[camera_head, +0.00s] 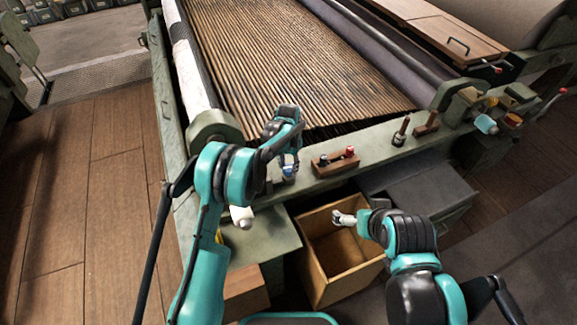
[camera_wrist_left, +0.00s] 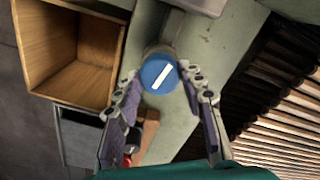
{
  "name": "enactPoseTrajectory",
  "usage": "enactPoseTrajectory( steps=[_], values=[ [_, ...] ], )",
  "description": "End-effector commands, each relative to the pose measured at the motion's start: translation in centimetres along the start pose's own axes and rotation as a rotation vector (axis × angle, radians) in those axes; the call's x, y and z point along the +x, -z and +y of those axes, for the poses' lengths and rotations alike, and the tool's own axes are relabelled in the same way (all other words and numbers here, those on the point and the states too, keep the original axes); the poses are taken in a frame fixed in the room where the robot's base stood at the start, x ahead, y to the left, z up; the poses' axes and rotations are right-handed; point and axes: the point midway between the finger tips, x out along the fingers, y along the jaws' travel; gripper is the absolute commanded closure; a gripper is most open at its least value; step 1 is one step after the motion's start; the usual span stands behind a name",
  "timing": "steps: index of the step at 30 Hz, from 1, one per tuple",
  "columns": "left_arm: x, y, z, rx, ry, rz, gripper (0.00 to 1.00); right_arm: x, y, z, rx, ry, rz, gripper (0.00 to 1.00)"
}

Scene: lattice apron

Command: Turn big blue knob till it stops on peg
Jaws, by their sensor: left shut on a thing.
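The big blue knob (camera_wrist_left: 159,75) shows in the left wrist view as a round blue disc with a white bar across its face, slanting up to the right. In the head view only a small part of the blue knob (camera_head: 288,171) shows under my left gripper (camera_head: 289,163). In the wrist view my left gripper (camera_wrist_left: 160,88) has one finger on each side of the knob and is shut on it. I cannot make out a peg beside the knob. My right gripper (camera_head: 341,217) is over the wooden box; its fingers are too small to tell open from shut.
An open wooden box (camera_head: 313,262) stands below the green rail (camera_head: 384,152). A wooden block with red and dark knobs (camera_head: 336,162) sits on the rail to the right of the knob. Dark upright handles (camera_head: 401,131) stand farther right. The slatted bed (camera_head: 290,60) lies behind.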

Motion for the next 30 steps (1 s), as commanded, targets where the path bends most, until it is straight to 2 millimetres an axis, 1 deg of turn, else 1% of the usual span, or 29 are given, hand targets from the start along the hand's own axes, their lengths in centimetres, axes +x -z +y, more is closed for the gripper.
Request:
enactPoseTrajectory(
  steps=[6, 15, 22, 30],
  values=[
    [0.03, 0.01, 0.0, 0.194, 0.0, 0.0, 0.89, 0.18, -0.13, 0.0, 0.0, 0.0, 0.0, 0.0],
    [0.02, 0.01, 0.0, 0.404, 0.0, 0.0, 0.89, 0.3, -0.21, 0.0, 0.0, 0.0, 0.0, 0.0],
    [0.01, 0.01, -0.01, 0.493, 0.0, 0.0, 0.89, 0.34, -0.24, 0.0, 0.0, 0.0, 0.0, 0.0],
    [0.0, 0.01, -0.01, 0.528, 0.0, 0.0, 0.89, 0.35, -0.25, 0.0, 0.0, 0.0, 0.0, 0.0]
  ],
)
